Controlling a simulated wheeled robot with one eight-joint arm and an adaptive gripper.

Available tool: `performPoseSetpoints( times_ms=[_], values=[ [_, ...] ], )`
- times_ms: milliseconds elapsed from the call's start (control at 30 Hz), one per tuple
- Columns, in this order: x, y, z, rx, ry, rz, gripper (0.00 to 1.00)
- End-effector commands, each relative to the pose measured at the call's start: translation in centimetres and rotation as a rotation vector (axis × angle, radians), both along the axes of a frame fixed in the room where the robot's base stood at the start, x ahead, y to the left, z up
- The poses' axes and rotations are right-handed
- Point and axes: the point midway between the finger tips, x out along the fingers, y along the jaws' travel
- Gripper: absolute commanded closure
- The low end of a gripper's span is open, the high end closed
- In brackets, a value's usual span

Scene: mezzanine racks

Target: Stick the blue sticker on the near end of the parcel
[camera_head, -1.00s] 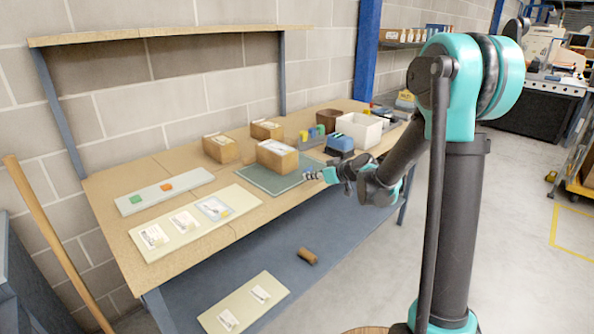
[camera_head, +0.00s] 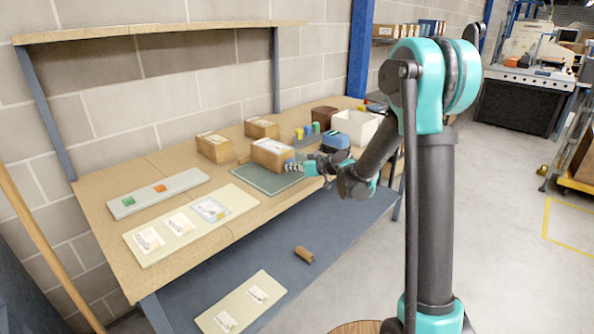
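A brown cardboard parcel (camera_head: 268,156) with a white label on top sits on a dark green mat (camera_head: 262,183) on the workbench. My gripper (camera_head: 294,167) is at the parcel's right-hand end, very close to it or touching; I cannot tell which. The fingers are small and pale with a bluish tint, and I cannot make out whether they are open or shut. I cannot pick out a blue sticker clearly. A grey strip (camera_head: 181,182) on the left of the bench carries a green sticker (camera_head: 128,201) and an orange sticker (camera_head: 160,188).
Two more cartons (camera_head: 214,148) (camera_head: 261,129) stand behind the parcel. A blue object (camera_head: 335,140), a white bin (camera_head: 356,127) and a brown box (camera_head: 324,116) are to the right. A cream board (camera_head: 192,229) with labels lies at the front left. An upper shelf (camera_head: 160,30) runs above.

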Motion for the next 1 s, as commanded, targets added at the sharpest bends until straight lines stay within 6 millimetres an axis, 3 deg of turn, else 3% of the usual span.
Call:
performPoseSetpoints(
  times_ms=[1000],
  values=[
    [0.71, 0.92, -0.07, -0.001, -0.001, -0.001, 1.00]
  ],
)
